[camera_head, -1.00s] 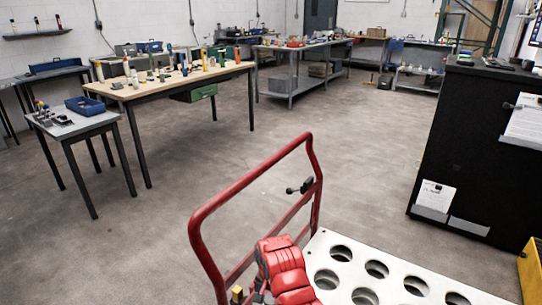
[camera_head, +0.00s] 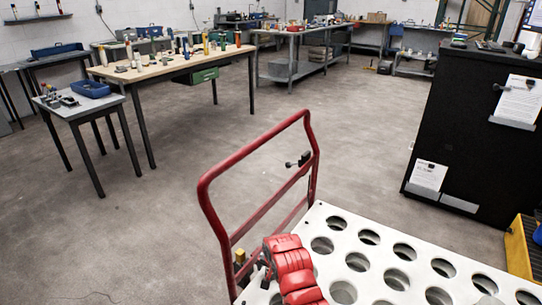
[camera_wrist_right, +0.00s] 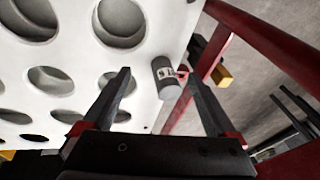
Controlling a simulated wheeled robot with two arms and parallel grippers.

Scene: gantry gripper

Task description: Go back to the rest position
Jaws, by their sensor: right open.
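My right gripper (camera_wrist_right: 155,73) is open in the right wrist view, its two dark fingers spread over a white plate with round holes (camera_wrist_right: 75,15). In the head view, a red segmented arm part (camera_head: 292,268) lies over the left edge of the white plate (camera_head: 318,215), and the fingers there are not clear. My left gripper is in neither view.
A red tubular handle frame (camera_head: 250,150) rises at the plate's left edge, with a yellow block (camera_head: 239,257) on it. A black cabinet (camera_head: 470,130) stands to the right. Workbenches, including a wooden-topped one (camera_head: 165,68), stand behind. The grey floor (camera_head: 120,220) is open at left.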

